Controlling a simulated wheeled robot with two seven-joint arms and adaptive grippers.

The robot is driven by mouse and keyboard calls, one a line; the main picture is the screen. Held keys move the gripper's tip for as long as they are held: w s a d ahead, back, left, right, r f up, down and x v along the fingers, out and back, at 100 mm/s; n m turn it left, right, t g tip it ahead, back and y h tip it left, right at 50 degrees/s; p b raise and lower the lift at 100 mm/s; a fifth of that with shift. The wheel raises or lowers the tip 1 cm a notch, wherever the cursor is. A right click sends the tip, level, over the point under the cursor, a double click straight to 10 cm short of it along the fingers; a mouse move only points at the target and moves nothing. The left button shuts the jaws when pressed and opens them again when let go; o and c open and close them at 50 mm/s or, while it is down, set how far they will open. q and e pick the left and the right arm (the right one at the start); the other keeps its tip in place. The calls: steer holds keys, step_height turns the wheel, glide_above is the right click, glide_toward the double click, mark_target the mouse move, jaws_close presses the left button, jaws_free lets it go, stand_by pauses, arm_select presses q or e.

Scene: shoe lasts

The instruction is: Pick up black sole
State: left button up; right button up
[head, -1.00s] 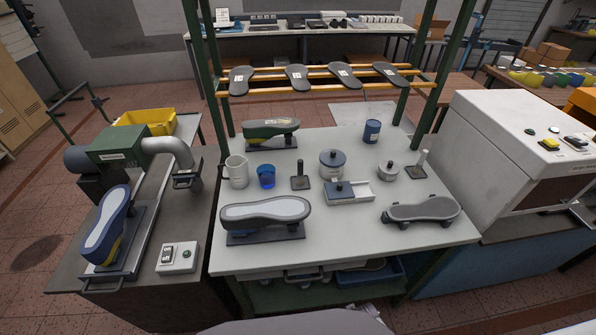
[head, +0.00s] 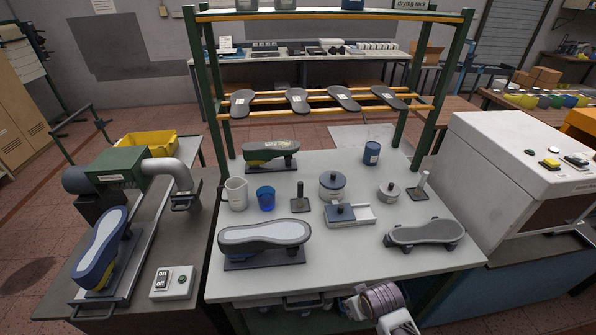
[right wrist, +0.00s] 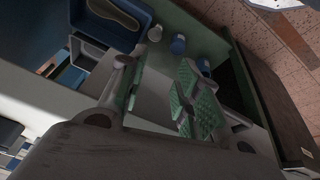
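Several black soles with white labels lie side by side across the yellow bars of the drying rack, above the table's back edge: a far left sole (head: 242,102), a second sole (head: 297,99), a third sole (head: 343,98) and a far right sole (head: 388,97). My right gripper (head: 352,303) is low at the table's front edge, well below and in front of the rack, partly hidden by its own arm. In the right wrist view its two green-padded fingers (right wrist: 160,92) stand apart with nothing between them. My left gripper is not in view.
The table (head: 340,265) holds a shoe last (head: 265,238), a mug (head: 236,193), a blue cup (head: 265,198), a pot (head: 332,187) and a grey sole-shaped piece (head: 425,233). Green posts (head: 455,75) frame the rack. A white machine (head: 495,170) stands right.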

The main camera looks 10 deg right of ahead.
mark_target(304, 114)
step_height(304, 114, up, 8)
steer(key=w+r+n+t, duration=0.1)
steer(key=w, duration=0.3)
steer(key=w+a+r+n+t+h, duration=0.1)
steer(key=w+r, duration=0.1)
steer(key=w, duration=0.3)
steer(key=w+r+n+t, duration=0.1)
steer(key=w+r+t, duration=0.1)
steer(key=w, duration=0.2)
steer(key=shift+w+a+n, duration=0.15)
steer(key=shift+n, duration=0.15)
steer(key=w+a+r+n+t, duration=0.3)
steer(key=w+r, duration=0.4)
steer(key=r, duration=0.1)
steer(key=w+a+r+n+t, duration=0.3)
steer(key=w+r+n, duration=0.1)
steer(key=w+r, duration=0.3)
steer(key=w+a+r+n+t+h, duration=0.1)
steer(key=w+a+r+n+t, duration=0.2)
steer(key=w+r, duration=0.5)
step_height(304, 114, up, 2)
steer(key=shift+a+r+t, duration=0.1)
steer(key=shift+a+t, duration=0.2)
steer(key=shift+t, duration=0.1)
